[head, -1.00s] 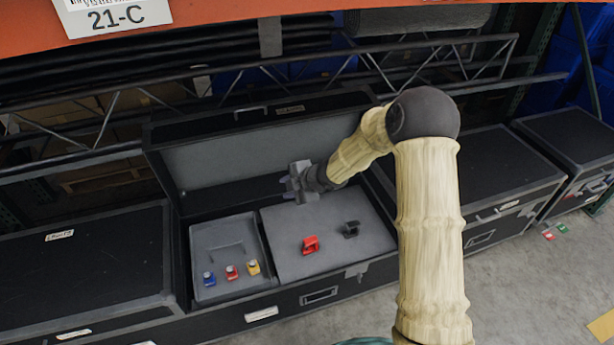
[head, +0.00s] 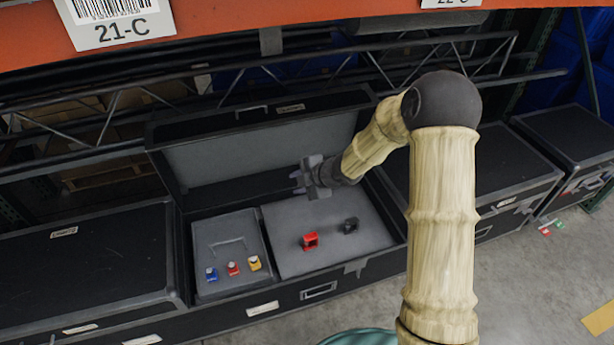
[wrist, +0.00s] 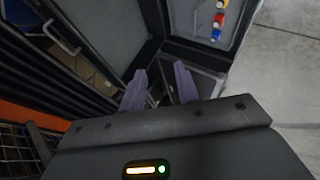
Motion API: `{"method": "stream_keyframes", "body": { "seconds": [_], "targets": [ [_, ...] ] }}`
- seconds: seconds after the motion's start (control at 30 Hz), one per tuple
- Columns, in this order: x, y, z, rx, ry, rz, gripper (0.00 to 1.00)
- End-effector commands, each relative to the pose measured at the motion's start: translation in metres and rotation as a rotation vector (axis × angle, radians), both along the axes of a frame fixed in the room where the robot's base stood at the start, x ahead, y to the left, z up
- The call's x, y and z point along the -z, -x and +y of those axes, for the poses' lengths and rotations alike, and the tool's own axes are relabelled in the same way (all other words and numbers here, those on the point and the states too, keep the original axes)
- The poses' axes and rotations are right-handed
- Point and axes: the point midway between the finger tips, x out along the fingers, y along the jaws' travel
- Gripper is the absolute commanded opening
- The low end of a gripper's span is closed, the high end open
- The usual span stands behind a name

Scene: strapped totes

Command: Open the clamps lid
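The black case (head: 300,292) in the middle stands open, its outer lid (head: 255,152) tilted back. Inside on the right is a flat grey panel (head: 345,258) with a red clamp-like piece (head: 310,241) and a dark one (head: 350,226) on it. I cannot tell for sure that this panel is the clamps lid; it lies flat. My gripper (head: 306,178) is above the back of the case, behind these pieces and apart from them. In the wrist view my gripper (wrist: 160,84) has its two fingers apart with nothing between them.
A grey tray (head: 210,240) left of the panel holds blue, red and yellow small pieces; it also shows in the wrist view (wrist: 229,38). Closed black cases (head: 85,265) flank the open one. An orange shelf beam (head: 300,12) runs overhead. Grey floor lies in front.

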Motion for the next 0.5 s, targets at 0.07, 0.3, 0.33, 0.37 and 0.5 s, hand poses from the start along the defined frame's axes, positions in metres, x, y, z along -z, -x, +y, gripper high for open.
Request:
{"method": "stream_keyframes", "body": {
  "seconds": [0.07,0.3,0.33,0.37,0.5],
  "targets": [
    [-0.005,0.002,-0.003,0.0,0.001,0.001,0.32],
    [-0.015,0.008,-0.008,-0.001,0.002,0.001,0.32],
    [-0.016,0.009,-0.009,-0.002,0.001,0.001,0.32],
    [-0.017,0.009,-0.01,-0.002,0.001,0.001,0.32],
    [-0.023,0.013,-0.015,-0.002,0.0,0.0,0.32]
  ]
}}
